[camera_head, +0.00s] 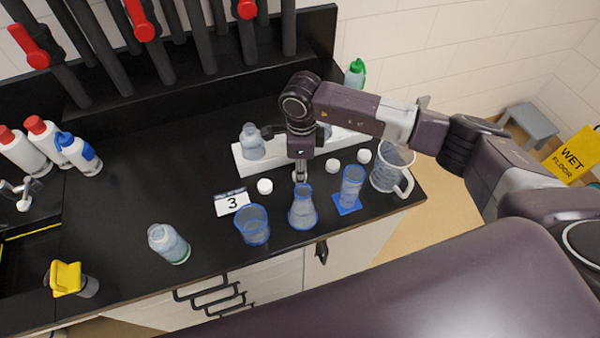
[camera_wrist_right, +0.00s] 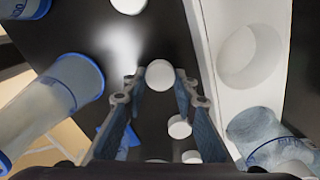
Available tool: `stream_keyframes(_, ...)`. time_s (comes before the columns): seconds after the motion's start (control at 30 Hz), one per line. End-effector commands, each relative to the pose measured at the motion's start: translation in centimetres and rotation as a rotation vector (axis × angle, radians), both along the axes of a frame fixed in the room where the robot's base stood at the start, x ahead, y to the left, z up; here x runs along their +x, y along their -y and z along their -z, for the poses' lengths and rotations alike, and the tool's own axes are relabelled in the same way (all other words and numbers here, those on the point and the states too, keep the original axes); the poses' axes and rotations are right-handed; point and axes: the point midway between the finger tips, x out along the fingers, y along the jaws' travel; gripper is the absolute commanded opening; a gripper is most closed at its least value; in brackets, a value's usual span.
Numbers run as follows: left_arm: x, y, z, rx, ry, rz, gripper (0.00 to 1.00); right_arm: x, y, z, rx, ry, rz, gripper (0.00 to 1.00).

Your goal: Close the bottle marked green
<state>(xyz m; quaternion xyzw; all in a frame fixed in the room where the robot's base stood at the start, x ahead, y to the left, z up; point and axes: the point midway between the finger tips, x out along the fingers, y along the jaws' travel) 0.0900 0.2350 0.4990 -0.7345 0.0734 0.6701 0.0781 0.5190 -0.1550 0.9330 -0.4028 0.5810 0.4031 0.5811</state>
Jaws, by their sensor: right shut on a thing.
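The bottle with a green ring at its base (camera_head: 168,243) stands near the counter's front edge, left of the number 3 sign. No cap shows on it. My right gripper (camera_head: 300,172) is over the middle of the counter, right of that bottle and well apart from it. In the right wrist view its fingers (camera_wrist_right: 155,95) are shut on a white cap (camera_wrist_right: 160,75). Other white caps lie on the counter: one left of the gripper (camera_head: 265,186) and two to its right (camera_head: 333,165) (camera_head: 364,156). My left gripper is not in view.
A white rack (camera_head: 243,166) holding a clear bottle (camera_head: 252,142) stands behind the gripper. A beaker (camera_head: 253,226), a conical flask (camera_head: 302,208), a cylinder (camera_head: 352,185) and a jug (camera_head: 391,168) line the front. The sign (camera_head: 232,201) stands nearby.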

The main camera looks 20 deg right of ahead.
Motion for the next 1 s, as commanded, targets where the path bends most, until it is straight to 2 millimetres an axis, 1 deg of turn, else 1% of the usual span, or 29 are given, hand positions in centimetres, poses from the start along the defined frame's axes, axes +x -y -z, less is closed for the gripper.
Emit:
stream_keyframes(0.17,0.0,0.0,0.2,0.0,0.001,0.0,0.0,0.1,0.0,-0.3,0.001,0.001,0.0,0.18)
stream_keyframes(0.27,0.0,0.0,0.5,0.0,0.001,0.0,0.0,0.1,0.0,-1.0,0.001,0.003,0.0,0.18)
stream_keyframes(0.37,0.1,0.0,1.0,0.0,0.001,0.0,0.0,0.2,0.0,-2.2,0.001,0.005,0.0,0.18)
stream_keyframes(0.47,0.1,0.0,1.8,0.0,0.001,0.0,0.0,0.2,0.0,-4.2,0.001,0.007,0.0,0.18)
stream_keyframes(0.53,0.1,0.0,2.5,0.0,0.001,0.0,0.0,0.2,0.0,-5.9,0.001,0.009,-0.002,0.18)
stream_keyframes(0.7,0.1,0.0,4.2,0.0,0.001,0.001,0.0,0.2,0.0,-11.1,0.001,0.01,-0.001,0.18)
stream_keyframes(0.8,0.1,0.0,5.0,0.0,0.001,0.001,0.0,0.2,0.0,-13.9,0.0,0.009,-0.001,0.18)
stream_keyframes(0.9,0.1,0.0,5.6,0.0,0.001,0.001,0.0,0.1,0.0,-16.2,0.0,0.005,-0.001,0.18)
stream_keyframes(1.0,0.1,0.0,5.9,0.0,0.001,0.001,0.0,0.1,0.0,-17.9,0.0,0.003,-0.001,0.18)
